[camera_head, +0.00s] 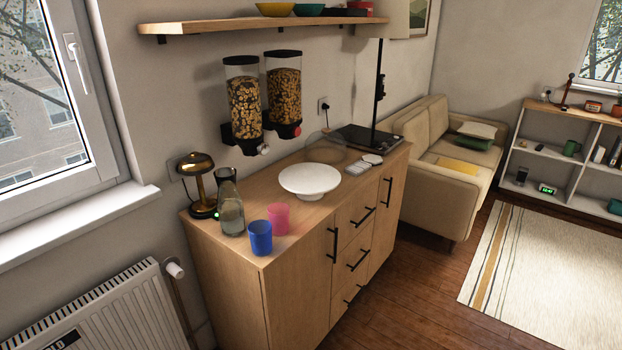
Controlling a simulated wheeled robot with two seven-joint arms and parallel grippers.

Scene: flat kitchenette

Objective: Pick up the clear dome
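The clear dome (326,148) is a faint, see-through shape on the wooden cabinet top, just behind and right of the white cake stand (309,179). Its outline is hard to make out against the wall, and its lower front is partly behind the stand's plate. The cake stand is a round white plate on a short foot, and its top is bare. Neither of my grippers shows in the head view.
On the cabinet (300,250) stand a brass lamp (198,180), a glass carafe (230,205), a blue cup (260,237) and a pink cup (279,217). Two cereal dispensers (284,90) hang above. A dark turntable-like box (368,138) sits right of the dome.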

